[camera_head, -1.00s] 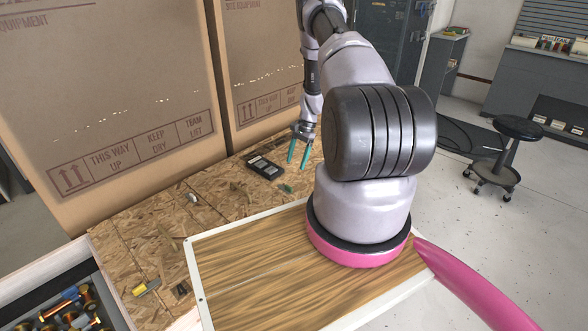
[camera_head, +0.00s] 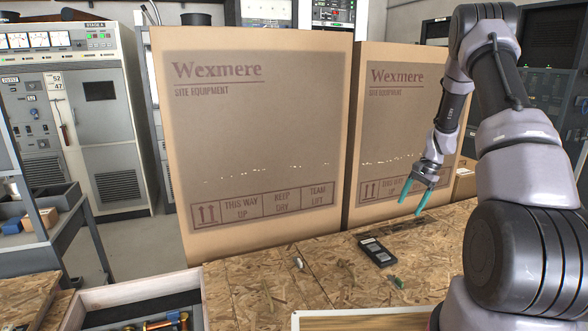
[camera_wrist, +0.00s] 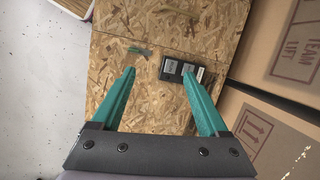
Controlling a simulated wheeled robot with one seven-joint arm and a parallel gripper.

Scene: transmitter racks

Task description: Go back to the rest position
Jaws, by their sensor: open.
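My gripper (camera_head: 414,196) has teal fingers. It is open and empty, held in the air above the chipboard surface and in front of the right-hand Wexmere box. My arm reaches up from the right side of the head view and bends down to the gripper.
A black device (camera_head: 376,252) and a small green item (camera_head: 397,283) lie on the chipboard (camera_head: 260,290). A small silver item (camera_head: 299,262) lies to the left. Two large cardboard boxes (camera_head: 260,130) stand behind. A bin (camera_head: 130,292) holds parts at lower left.

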